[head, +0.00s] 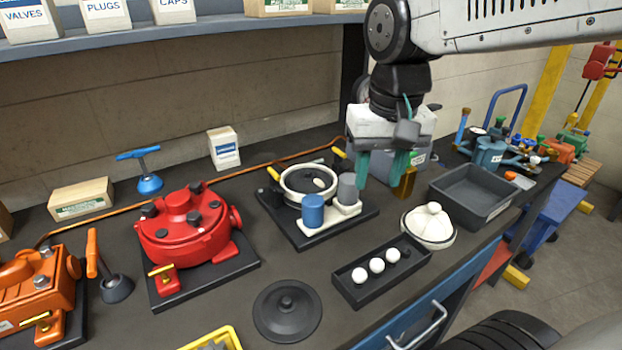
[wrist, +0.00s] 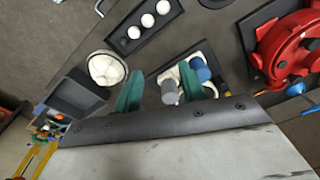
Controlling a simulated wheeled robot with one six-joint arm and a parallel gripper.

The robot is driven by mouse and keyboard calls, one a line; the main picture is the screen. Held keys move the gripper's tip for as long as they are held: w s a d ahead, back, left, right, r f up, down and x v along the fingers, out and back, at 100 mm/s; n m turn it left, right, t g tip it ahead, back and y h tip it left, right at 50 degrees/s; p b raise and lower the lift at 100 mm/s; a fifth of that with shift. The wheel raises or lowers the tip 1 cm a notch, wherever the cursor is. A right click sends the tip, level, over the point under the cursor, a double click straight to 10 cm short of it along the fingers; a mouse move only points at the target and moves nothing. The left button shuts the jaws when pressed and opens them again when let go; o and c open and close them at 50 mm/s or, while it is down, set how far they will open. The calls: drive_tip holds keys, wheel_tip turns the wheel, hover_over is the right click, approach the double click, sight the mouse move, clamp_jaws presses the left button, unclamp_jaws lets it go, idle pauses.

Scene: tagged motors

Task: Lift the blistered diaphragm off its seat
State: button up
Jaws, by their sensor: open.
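A black diaphragm (head: 309,179) with a pale raised spot lies inside the cream ring seat (head: 288,191) of an opened pump on a black plate (head: 299,238). I take the pale spot as the blister. A grey cylinder (head: 347,188) and a blue cylinder (head: 313,211) stand on the white block in front of the seat. My gripper (head: 381,171) is open and empty, with green fingers pointing down, to the right of the seat. In the wrist view my gripper (wrist: 160,88) has the grey cylinder (wrist: 169,91) near its right finger; the diaphragm is hidden there.
A red pump (head: 183,224) stands left. A white domed part (head: 429,224), an empty dark bin (head: 473,190) and a black tray (head: 359,292) with white balls are to the right and front. A black disc with a knob (head: 287,311) lies at the front. A shelf (head: 200,33) runs above.

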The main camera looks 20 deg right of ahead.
drive_tip(key=w+a+m, duration=0.1)
drive_tip(key=w+m, duration=0.2)
drive_tip(key=w, duration=0.9)
drive_tip(key=m+g, duration=0.1)
drive_tip(key=m, duration=0.2)
hover_over(308, 171)
drive_tip(key=f, duration=0.5)
drive_tip(key=shift+a, duration=0.35)
drive_tip(key=shift+w+f, duration=0.1)
drive_tip(key=shift+f, duration=0.25)
drive_tip(key=f, duration=0.7)
drive_tip(key=shift+d, duration=0.4)
clamp_jaws()
